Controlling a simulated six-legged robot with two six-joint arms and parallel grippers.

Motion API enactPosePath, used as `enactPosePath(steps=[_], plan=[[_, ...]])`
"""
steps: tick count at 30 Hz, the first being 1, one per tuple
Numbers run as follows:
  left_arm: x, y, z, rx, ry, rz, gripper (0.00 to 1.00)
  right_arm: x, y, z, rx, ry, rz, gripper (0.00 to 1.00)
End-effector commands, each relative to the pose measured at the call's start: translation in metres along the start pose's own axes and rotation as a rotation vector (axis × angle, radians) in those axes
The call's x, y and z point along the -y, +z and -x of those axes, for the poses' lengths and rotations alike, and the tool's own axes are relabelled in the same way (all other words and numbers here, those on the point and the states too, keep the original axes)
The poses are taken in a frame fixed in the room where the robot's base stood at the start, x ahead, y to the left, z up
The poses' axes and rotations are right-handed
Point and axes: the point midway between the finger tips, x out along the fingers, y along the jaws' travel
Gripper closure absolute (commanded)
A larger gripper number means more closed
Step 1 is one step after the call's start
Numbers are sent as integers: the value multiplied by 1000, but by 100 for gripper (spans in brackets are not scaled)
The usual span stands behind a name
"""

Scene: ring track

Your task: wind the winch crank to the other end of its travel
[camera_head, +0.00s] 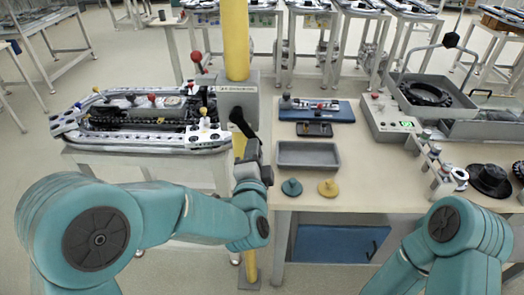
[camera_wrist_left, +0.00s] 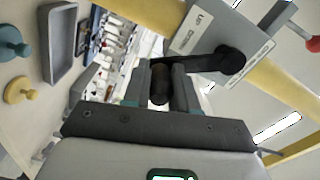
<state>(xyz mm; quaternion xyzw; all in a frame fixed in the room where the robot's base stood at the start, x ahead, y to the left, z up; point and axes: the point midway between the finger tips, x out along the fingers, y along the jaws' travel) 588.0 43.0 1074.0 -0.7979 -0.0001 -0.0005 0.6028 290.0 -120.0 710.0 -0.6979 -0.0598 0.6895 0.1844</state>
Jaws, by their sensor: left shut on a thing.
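The winch is a grey box (camera_head: 238,98) on a yellow post (camera_head: 236,40), left of the workbench. Its black crank (camera_head: 241,123) slants down to the right from the box's front to my left gripper (camera_head: 251,152). In the left wrist view the crank arm (camera_wrist_left: 208,62) runs left from its hub, and its black handle (camera_wrist_left: 159,88) sits between the two fingers of the left gripper (camera_wrist_left: 160,82). The left gripper is shut on this handle. My right arm shows at the bottom right of the head view, but its gripper is out of view.
A red-knobbed lever (camera_head: 196,57) stands at the winch box's left. A track fixture (camera_head: 150,120) fills the table to the left. The workbench (camera_head: 360,180) to the right holds a grey tray (camera_head: 308,154), a green knobbed disc (camera_head: 291,187) and a yellow one (camera_head: 328,187).

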Motion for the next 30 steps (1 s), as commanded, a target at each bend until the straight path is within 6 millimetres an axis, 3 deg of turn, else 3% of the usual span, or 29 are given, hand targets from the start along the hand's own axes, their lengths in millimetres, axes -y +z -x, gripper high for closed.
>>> enactPosePath(steps=[8,30], plan=[[-6,19,0,4,6,-177,100,-4,0,-10,0,0,0,48],[-4,30,0,11,6,-165,100,-5,0,-14,0,0,0,48]])
